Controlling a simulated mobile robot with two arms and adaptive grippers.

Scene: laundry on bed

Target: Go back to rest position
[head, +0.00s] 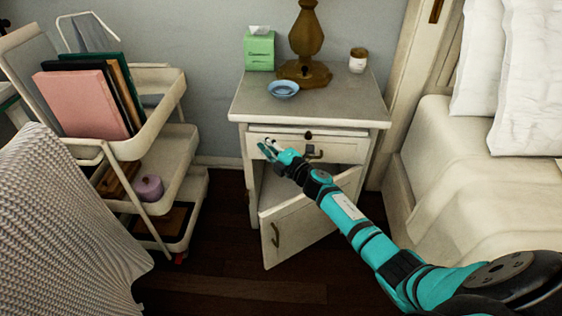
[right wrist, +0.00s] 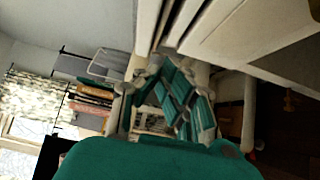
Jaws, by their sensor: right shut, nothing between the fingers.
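My right arm reaches in from the lower right in the head view. Its right gripper (head: 268,148) is shut and empty, in front of the nightstand's drawer. The right gripper also shows in the right wrist view (right wrist: 170,95), close beside pale furniture fronts. The white nightstand (head: 377,112) has its lower cabinet door (head: 303,228) swung open. Its drawer (head: 340,148) appears slightly open at the top. Whether the gripper touches the drawer front cannot be told. My left gripper is not in view.
A blue dish (head: 283,89), green tissue box (head: 260,52), lamp (head: 305,35) and cup (head: 358,60) stand on the nightstand. A white cart (head: 165,150) with books (head: 85,103) is on the left. The bed (head: 440,160) is on the right. Dark floor (head: 220,270) lies between.

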